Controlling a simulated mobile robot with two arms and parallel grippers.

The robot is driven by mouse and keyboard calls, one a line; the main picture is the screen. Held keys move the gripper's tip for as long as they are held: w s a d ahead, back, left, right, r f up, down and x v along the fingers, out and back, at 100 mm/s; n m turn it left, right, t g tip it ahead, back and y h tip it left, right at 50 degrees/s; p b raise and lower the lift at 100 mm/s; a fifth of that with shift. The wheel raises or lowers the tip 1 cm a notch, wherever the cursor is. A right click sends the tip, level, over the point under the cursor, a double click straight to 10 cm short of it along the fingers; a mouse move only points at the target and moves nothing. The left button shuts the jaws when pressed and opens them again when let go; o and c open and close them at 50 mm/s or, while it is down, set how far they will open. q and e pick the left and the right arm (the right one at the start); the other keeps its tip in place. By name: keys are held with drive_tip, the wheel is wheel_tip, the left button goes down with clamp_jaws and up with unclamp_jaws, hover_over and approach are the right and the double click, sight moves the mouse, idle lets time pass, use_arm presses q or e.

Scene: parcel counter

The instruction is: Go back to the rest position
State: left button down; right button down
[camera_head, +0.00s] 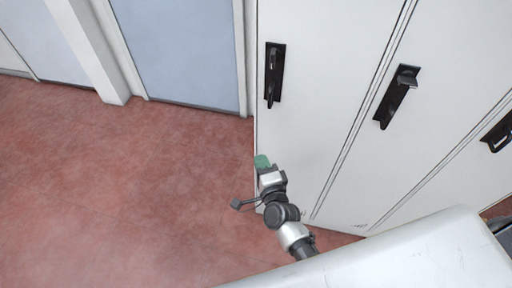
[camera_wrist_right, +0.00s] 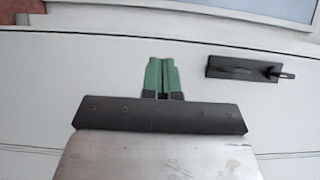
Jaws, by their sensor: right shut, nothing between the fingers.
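My right gripper (camera_head: 262,162) has green fingers and is in front of the white locker doors, low and below the leftmost black handle (camera_head: 274,74). In the right wrist view the two green fingers (camera_wrist_right: 162,76) are together with nothing between them. A black handle (camera_wrist_right: 242,69) shows to the right of the fingers there, apart from them. My left gripper is not in either view.
White lockers (camera_head: 315,80) with more black handles (camera_head: 397,97) stand at the right. A pale blue panel (camera_head: 180,50) is behind at the left. The red floor (camera_head: 120,190) is clear at the left. A white surface (camera_head: 400,260) fills the lower right.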

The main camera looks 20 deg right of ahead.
drive_tip(key=s+f+n+g+y, duration=0.1)
drive_tip(key=s+f+n+g, duration=0.45)
drive_tip(key=f, duration=0.75)
drive_tip(key=s+f+n+g+y, duration=0.1)
drive_tip(key=s+f+n+g, duration=0.2)
drive_tip(key=s+f+n, duration=0.55)
drive_tip(key=s+d+f+n+g, duration=0.2)
drive_tip(key=s+f, duration=0.4)
drive_tip(key=s, duration=0.3)
drive_tip(key=s+d+f+n+g+h, duration=0.1)
drive_tip(key=s+d+f+n+g, duration=0.1)
drive_tip(key=s+f, duration=0.4)
drive_tip(key=s+d+f+n+g+h, duration=0.1)
drive_tip(key=s+d+f+g, duration=0.3)
drive_tip(key=s, duration=0.7)
drive_tip(key=shift+s+d+f+n, duration=0.3)
drive_tip(key=shift+d+f+n, duration=0.4)
drive_tip(key=shift+d+f, duration=0.15)
drive_tip(key=shift+a+g, duration=0.1)
drive_tip(key=shift+g, duration=0.15)
